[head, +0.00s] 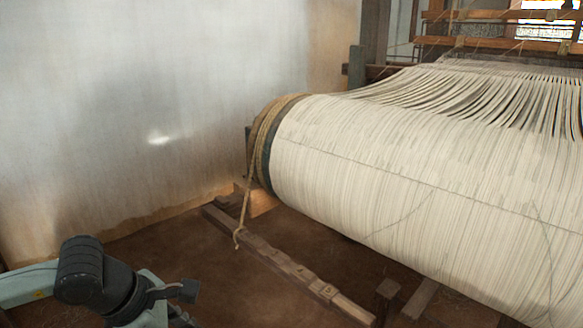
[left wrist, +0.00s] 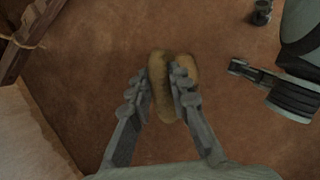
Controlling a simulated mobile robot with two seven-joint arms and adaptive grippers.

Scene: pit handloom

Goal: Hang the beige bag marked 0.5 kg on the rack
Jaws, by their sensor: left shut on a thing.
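My left gripper (left wrist: 160,82) shows in the left wrist view, with its two fingers closed on a tan, rounded thing (left wrist: 158,92). It looks like the beige bag, seen from above, with part of it showing on each side of the right finger. No 0.5 kg mark can be read on it. Brown floor lies below it. In the head view my left arm comes in at the bottom left, but its fingertips and the bag cannot be made out. I cannot make out a rack in either view.
A large warp beam (head: 390,180) with pale threads fills the right of the head view. Tan rope (head: 262,140) wraps its left end and hangs to a wooden floor beam (head: 285,265). A white wall (head: 140,110) stands at left. Open brown floor (head: 225,285) lies between.

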